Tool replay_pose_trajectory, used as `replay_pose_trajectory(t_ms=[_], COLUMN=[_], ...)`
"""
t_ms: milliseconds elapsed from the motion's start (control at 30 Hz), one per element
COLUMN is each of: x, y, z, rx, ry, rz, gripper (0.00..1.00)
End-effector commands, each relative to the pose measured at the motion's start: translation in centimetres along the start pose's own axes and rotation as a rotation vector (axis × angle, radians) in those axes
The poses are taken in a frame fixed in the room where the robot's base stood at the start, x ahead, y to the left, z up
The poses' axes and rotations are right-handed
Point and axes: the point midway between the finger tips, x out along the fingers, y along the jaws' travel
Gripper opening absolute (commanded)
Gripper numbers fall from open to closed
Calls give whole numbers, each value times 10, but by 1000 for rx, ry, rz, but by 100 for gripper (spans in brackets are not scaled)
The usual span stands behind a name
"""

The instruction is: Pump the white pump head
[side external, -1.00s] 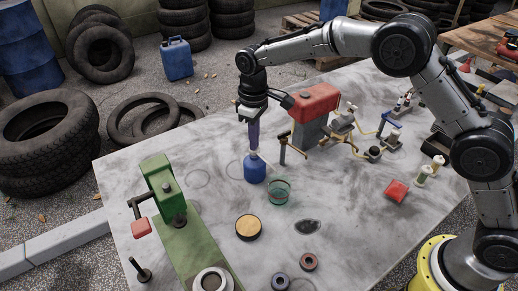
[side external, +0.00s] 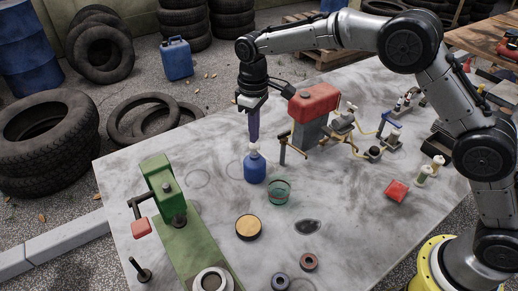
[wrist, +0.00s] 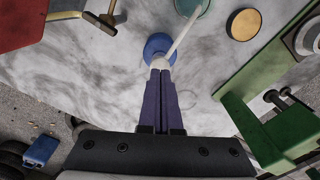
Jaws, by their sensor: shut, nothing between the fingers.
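A blue pump bottle (side external: 254,169) stands upright on the grey table, and it also shows in the wrist view (wrist: 157,44). Its white pump head (side external: 254,147) is on top; in the wrist view a long white spout (wrist: 183,33) points away toward the green cup. My gripper (side external: 253,140) points straight down with its purple fingers together and empty. The fingertips (wrist: 160,72) are right over the pump head; I cannot tell whether they touch it.
A green glass cup (side external: 279,190) stands close to the right of the bottle. A red-and-grey machine (side external: 314,103) with pipes is behind it to the right. A green press (side external: 160,185) stands at left. A round tan lid (side external: 249,228) lies in front. The table left of the bottle is clear.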

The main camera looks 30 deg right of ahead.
Motion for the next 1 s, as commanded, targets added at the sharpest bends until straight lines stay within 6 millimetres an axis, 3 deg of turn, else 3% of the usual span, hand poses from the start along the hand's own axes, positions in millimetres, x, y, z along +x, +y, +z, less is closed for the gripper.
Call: replay_pose_trajectory(t_ms=[167, 700, 1000], x=[-4, -48, -51], y=[0, 0, 0], z=[0, 0, 0], rx=[0, 0, 0], ry=[2, 2, 1], rz=[0, 0, 0], gripper=[0, 0, 0])
